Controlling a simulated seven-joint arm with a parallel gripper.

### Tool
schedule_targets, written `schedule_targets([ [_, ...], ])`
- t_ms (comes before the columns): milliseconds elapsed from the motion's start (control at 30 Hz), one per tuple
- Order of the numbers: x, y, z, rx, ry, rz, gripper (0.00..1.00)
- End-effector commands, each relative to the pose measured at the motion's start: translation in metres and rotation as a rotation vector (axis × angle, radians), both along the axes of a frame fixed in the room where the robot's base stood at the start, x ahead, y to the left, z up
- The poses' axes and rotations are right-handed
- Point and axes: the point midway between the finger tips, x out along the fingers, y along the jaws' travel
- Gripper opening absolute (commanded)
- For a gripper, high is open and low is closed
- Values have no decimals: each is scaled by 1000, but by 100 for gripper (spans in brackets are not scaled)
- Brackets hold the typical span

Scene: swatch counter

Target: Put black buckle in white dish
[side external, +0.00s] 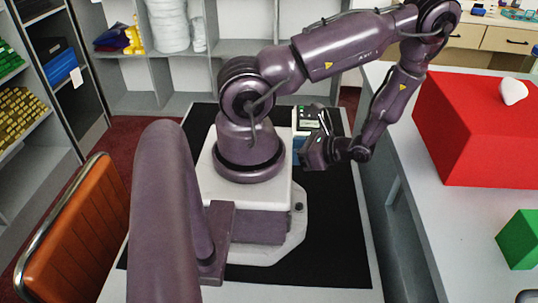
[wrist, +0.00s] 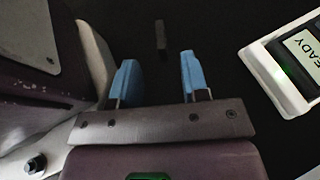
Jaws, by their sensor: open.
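My gripper (wrist: 158,66) is open, with its two blue fingertips apart and nothing between them. A small dark upright bar (wrist: 160,38) shows on the black surface just beyond the fingertips in the wrist view; it may be the black buckle, but it is too dark to be sure. In the side external view my gripper is low over the black mat (side external: 335,225), and I cannot make out the buckle there. I see no clear white dish in either view.
A white device with a lit display (wrist: 295,65) stands right of my gripper; it also shows in the side view (side external: 308,120). A red block (side external: 475,130) with a white rounded thing (side external: 513,91) on top and a green block (side external: 520,240) stand on the right counter.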

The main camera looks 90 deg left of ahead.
Motion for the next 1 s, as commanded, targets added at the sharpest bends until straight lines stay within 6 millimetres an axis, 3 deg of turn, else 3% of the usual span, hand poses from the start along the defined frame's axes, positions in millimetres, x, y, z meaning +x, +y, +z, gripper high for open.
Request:
schedule_targets([
  [167, 1, 0, 9, 1, -1, -1, 42],
  [533, 1, 0, 53, 1, -4, 0, 42],
  [567, 8, 2, 50, 5, -2, -2, 42],
  [1000, 3, 2, -5, 2, 6, 2, 42],
])
